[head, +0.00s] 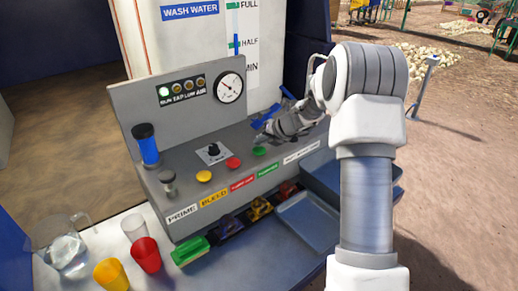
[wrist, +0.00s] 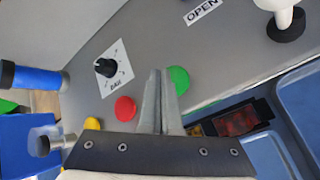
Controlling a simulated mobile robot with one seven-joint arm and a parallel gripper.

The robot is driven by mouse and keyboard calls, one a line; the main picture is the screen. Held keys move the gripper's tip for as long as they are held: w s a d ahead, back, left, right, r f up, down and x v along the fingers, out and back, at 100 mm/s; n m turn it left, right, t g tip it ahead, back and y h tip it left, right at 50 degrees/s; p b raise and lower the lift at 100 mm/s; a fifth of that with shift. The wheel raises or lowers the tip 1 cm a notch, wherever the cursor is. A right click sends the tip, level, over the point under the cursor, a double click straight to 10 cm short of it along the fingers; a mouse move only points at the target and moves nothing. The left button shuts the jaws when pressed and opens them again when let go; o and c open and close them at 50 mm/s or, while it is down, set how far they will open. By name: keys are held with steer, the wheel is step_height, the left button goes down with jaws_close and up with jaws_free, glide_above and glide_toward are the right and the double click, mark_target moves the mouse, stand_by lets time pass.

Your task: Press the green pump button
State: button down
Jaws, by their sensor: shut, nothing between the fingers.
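The green pump button (head: 259,151) is a round button on the sloped face of a grey control panel, right of a red button (head: 233,162). In the wrist view the green button (wrist: 180,80) is just right of my fingertips, partly covered by a finger. My gripper (head: 261,138) is above the panel close to the green button. In the wrist view its two fingers (wrist: 159,72) are shut together with nothing between them, between the red button and the green one. I cannot tell whether they touch the panel.
A jug (head: 62,246) and cups stand at the front left. A blue tray (head: 308,222) lies below the panel. A white handle (wrist: 283,14) is nearby.

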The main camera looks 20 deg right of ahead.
mark_target(261, 151)
steer(key=shift+r+p, duration=2.55)
steer(key=shift+f, duration=0.1)
steer(key=s+a+r+n+g, duration=0.1)
steer(key=s+a+r+n, duration=0.4)
steer(key=s+r+n, duration=0.4)
steer(key=s+a+r+n+g, duration=0.1)
steer(key=s+a+r+n, duration=0.3)
steer(key=s+r+n, duration=0.5)
steer(key=s+d+f+n+h, duration=0.1)
steer(key=s+n+h, duration=0.1)
steer(key=s+n, duration=0.8)
steer(key=s+d+n+h, duration=0.1)
steer(key=s+n+h, duration=0.1)
steer(key=s+n, duration=0.9)
steer(key=s, duration=0.3)
steer(key=shift+d+f+g, duration=0.3)
steer(key=shift+d+f, duration=0.1)
